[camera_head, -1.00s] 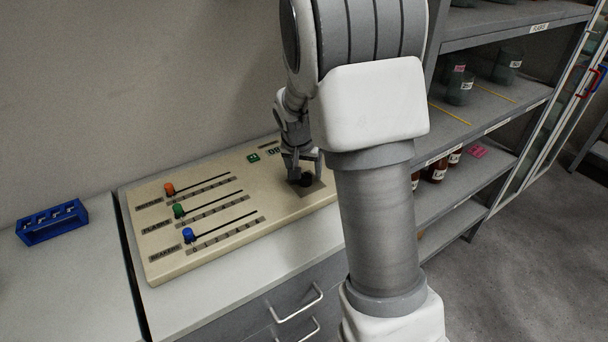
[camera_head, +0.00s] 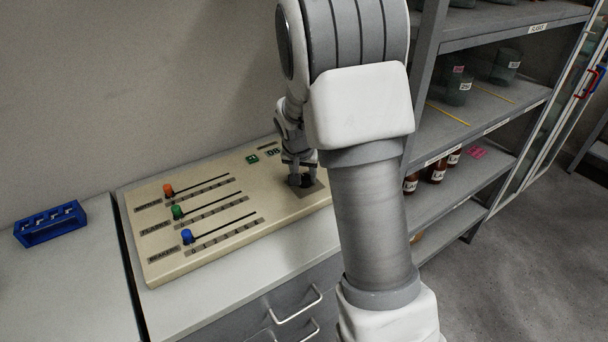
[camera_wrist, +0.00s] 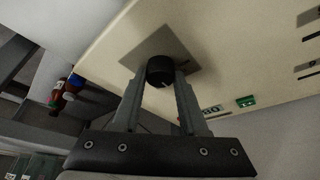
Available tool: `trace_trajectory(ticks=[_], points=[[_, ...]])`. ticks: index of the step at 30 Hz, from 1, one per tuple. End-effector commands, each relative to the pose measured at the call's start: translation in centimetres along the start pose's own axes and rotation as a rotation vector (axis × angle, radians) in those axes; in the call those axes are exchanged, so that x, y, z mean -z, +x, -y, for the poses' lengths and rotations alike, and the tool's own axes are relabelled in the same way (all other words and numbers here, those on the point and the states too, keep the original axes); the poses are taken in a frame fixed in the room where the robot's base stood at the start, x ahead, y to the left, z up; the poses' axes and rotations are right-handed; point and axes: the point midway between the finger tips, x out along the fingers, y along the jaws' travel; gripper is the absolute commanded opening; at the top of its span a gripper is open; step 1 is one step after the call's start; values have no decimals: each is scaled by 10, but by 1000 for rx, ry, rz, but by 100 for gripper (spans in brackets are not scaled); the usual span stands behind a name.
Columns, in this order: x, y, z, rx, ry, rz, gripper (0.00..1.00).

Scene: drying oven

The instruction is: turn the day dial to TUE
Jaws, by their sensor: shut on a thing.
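The day dial (camera_wrist: 160,70) is a round black knob with a light pointer mark, on a grey square plate (camera_wrist: 146,47) of the cream control panel (camera_head: 163,266). My gripper (camera_wrist: 161,82) is shut on the dial, one finger on each side of it in the wrist view. In the head view my gripper (camera_head: 300,178) reaches down onto the panel's right end and mostly hides the dial. I cannot read the day labels around the dial.
A blue rack (camera_head: 50,223) stands at the left. A shelf with bottles (camera_head: 437,171) stands right of my arm.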

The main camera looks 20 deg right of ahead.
Motion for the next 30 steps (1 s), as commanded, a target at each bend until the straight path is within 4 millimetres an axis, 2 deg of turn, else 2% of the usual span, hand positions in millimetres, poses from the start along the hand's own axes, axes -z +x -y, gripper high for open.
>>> trace_trajectory(ticks=[11, 30], points=[[0, -1, -1, 26, -59, 1, 0], [1, -1, -4, 175, -419, 2, 0]])
